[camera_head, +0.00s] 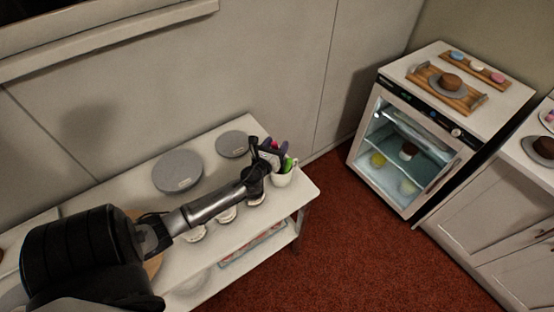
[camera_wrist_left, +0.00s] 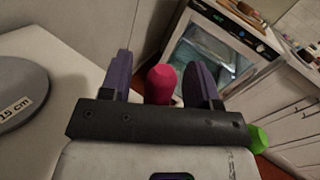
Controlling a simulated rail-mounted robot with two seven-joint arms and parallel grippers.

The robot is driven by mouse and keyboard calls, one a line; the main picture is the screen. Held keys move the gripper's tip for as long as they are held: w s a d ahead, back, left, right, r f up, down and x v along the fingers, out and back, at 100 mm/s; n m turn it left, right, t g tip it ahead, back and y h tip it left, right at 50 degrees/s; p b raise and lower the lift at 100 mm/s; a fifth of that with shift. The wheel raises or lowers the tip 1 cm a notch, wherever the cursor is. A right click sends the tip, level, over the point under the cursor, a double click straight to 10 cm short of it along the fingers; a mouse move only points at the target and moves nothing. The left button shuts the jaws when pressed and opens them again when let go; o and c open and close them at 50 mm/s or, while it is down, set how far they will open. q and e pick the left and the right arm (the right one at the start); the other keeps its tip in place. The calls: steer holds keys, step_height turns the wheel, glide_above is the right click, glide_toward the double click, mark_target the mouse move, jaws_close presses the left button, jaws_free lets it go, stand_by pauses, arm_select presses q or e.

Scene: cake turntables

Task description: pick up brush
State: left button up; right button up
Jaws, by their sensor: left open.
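A white cup (camera_head: 281,180) stands at the right end of the white table and holds several colourful handles. A pink handle with a rounded end (camera_wrist_left: 161,82) shows in the left wrist view, between the two fingers of my left gripper (camera_wrist_left: 160,68). A green handle (camera_wrist_left: 258,138) shows just right of the gripper there, and the green one (camera_head: 288,164) also shows in the head view. My left gripper (camera_head: 268,153) is open over the cup. I cannot tell which handle is the brush's. The lower parts of the handles are hidden by the gripper and the cup.
Two grey turntables, a large one (camera_head: 177,172) and a small one (camera_head: 233,144), sit on the table behind my left arm. White cups partly show under the arm. A glass-door fridge (camera_head: 398,155) stands to the right, with open red floor between.

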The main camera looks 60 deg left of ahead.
arm_select(q)
steer(key=shift+w+a, duration=0.25)
steer(key=shift+w, duration=0.05)
steer(key=shift+c, duration=0.5)
steer(key=c, duration=0.9)
